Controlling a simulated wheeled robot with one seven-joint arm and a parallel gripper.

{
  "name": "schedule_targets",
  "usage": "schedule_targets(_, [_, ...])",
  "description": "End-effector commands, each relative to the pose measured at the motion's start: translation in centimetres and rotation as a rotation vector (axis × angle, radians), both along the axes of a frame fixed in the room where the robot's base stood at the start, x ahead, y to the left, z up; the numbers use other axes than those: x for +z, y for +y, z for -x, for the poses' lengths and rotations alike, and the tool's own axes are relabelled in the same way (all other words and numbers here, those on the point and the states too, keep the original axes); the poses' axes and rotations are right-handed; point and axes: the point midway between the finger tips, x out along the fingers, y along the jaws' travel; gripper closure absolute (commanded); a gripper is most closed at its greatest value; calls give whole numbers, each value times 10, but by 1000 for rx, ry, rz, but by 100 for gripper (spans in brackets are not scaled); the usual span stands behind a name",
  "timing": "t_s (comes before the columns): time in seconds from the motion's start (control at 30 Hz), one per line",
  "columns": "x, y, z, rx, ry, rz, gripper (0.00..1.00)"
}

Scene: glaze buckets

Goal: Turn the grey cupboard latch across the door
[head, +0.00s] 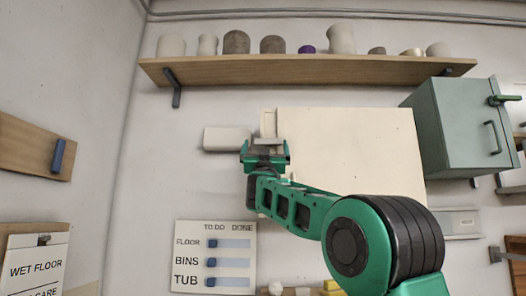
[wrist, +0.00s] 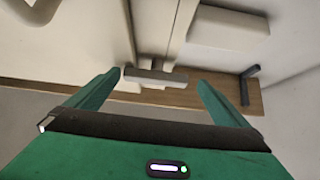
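A grey latch bar (wrist: 155,77) shows in the wrist view, lying level across the upright cream edges of the cupboard. It also shows small in the head view (head: 267,141), at the left edge of the cream cupboard (head: 355,150). My gripper (head: 266,150) is at that edge, just below the bar in the picture. In the wrist view my gripper (wrist: 160,79) is open, with one finger on each side of the bar and gaps showing between. I cannot tell how deep the fingers reach. My gripper partly hides the cupboard's left edge.
A white block (head: 225,139) is on the wall left of the cupboard. A wooden shelf (head: 310,71) with several pots runs above. A grey-green cabinet (head: 465,130) with a green latch (head: 503,99) hangs at the right. A to-do board (head: 215,257) is below left.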

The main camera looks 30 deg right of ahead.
Motion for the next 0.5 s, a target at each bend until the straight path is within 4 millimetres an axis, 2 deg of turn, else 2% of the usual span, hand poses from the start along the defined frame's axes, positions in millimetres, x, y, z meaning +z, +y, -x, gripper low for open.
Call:
schedule_targets(0.27, [-1,0,5,-5,-4,2,0])
schedule_targets(0.5, [-23,13,22,-3,-2,1,0])
